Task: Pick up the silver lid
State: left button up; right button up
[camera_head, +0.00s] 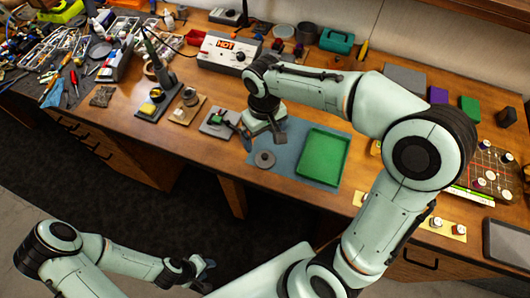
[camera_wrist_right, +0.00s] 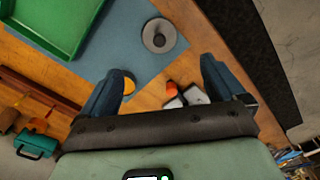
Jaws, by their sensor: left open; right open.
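The silver lid appears as a round grey disc (camera_head: 264,159) with a raised or darker centre, lying flat on the blue mat (camera_head: 262,178). The right wrist view shows it (camera_wrist_right: 159,36) beyond the fingertips, near the mat's edge. My right gripper (camera_wrist_right: 158,75) is open and empty, pointing down over the bench beside the disc, not touching it. In the head view the right gripper's fingers are partly hidden by its own arm. My left gripper (camera_head: 207,270) is open and empty, low at the front, away from the bench.
A green tray (camera_head: 323,157) lies on the mat right of the disc. Small stands with parts (camera_head: 187,107) sit to the left. Behind are a white HOT-labelled box (camera_head: 226,50) and a teal case (camera_head: 337,40). The bench's front edge is close to the disc.

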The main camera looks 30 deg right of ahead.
send_over(265, 156)
notch_tip(265, 156, down, 5)
jog(key=shift+r, duration=0.1)
jog(key=shift+f, duration=3)
jog(key=c, duration=1.1)
